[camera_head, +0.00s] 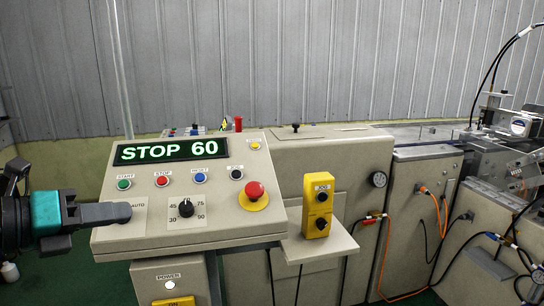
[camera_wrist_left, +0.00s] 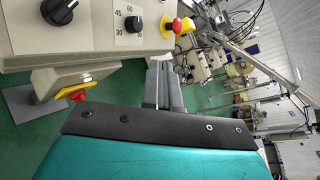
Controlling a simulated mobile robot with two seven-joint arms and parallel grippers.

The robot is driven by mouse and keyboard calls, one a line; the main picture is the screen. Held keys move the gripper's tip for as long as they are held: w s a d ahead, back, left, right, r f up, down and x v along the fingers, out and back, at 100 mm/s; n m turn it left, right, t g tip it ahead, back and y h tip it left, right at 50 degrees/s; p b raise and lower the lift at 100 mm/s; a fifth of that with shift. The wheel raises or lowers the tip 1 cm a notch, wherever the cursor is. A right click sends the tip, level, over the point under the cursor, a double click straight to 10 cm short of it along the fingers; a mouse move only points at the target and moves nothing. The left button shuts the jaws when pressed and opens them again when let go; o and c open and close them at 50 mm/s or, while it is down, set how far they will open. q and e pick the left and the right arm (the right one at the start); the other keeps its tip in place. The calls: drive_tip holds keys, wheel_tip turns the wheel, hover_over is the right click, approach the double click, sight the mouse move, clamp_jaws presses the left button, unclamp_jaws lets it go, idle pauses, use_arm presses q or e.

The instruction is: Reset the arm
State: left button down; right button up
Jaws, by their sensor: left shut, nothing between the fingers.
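My left gripper (camera_head: 118,213) comes in from the left in the head view, with a teal band and grey fingers. It is shut and empty. Its fingertips overlap the lower left of the control panel, beside the AUTO label, and partly cover the mode knob there. In the left wrist view the shut grey fingers (camera_wrist_left: 163,68) point away from the teal gripper body. A black knob (camera_wrist_left: 60,10) shows at the top left there, apart from the fingers. My right gripper is in neither view.
The control panel (camera_head: 150,222) has a green "STOP 60" display (camera_head: 168,150), several buttons, a speed knob (camera_head: 186,208) and a red emergency stop (camera_head: 255,192). A yellow jog box (camera_head: 318,205) stands on a shelf. A power box (camera_head: 168,278) sits below the panel. Machine cabinets extend right.

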use_arm(q)
drive_tip(key=d+f+n+t+h, duration=0.2)
drive_tip(key=d+f+n+h, duration=0.3)
drive_tip(key=n, duration=0.2)
drive_tip(key=s+a+f+n+t+y, duration=0.1)
drive_tip(key=s+f+n+t+y, duration=0.15)
drive_tip(key=f+n+y, duration=0.6)
drive_tip(key=s+a+f+n+t+y, duration=0.1)
drive_tip(key=s+f+n+y, duration=0.25)
drive_tip(key=f+n, duration=1)
drive_tip(key=s+d+f+n+g, duration=0.4)
drive_tip(key=s+f, duration=0.4)
drive_tip(key=f, duration=0.4)
drive_tip(key=shift+s+d+f+g+y, duration=0.2)
drive_tip(key=shift+s+g+y, duration=0.1)
drive_tip(key=shift+g, duration=0.45)
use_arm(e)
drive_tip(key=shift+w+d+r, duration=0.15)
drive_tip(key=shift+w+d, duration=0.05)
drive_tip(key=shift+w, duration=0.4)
use_arm(q)
drive_tip(key=shift+w+a, duration=0.1)
